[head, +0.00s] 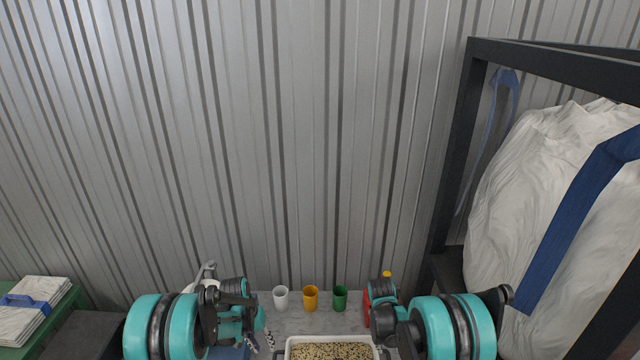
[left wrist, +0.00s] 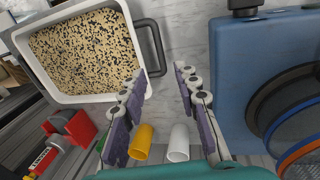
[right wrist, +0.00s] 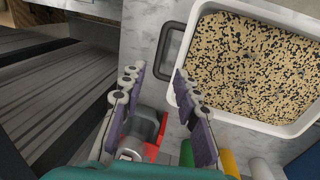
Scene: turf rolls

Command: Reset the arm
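My left gripper (left wrist: 160,74) is open in the left wrist view, with nothing between its fingers. Pale worktop shows between them, with a white tray of speckled grain (left wrist: 137,95) to the left. My right gripper (right wrist: 156,75) is also open and empty in the right wrist view. The tray (right wrist: 172,92) lies to its right, and a red object (right wrist: 158,153) with a grey part shows behind its fingers. In the head view both arms are folded low in front of me, on either side of the tray (head: 287,352); the fingertips there are hard to make out.
White (head: 281,298), orange (head: 311,298) and green (head: 340,298) cups stand in a row behind the tray. A blue box (left wrist: 235,85) is right of the left gripper. A dark rack (head: 462,150) with a white sack (head: 550,190) stands right. A corrugated wall is behind.

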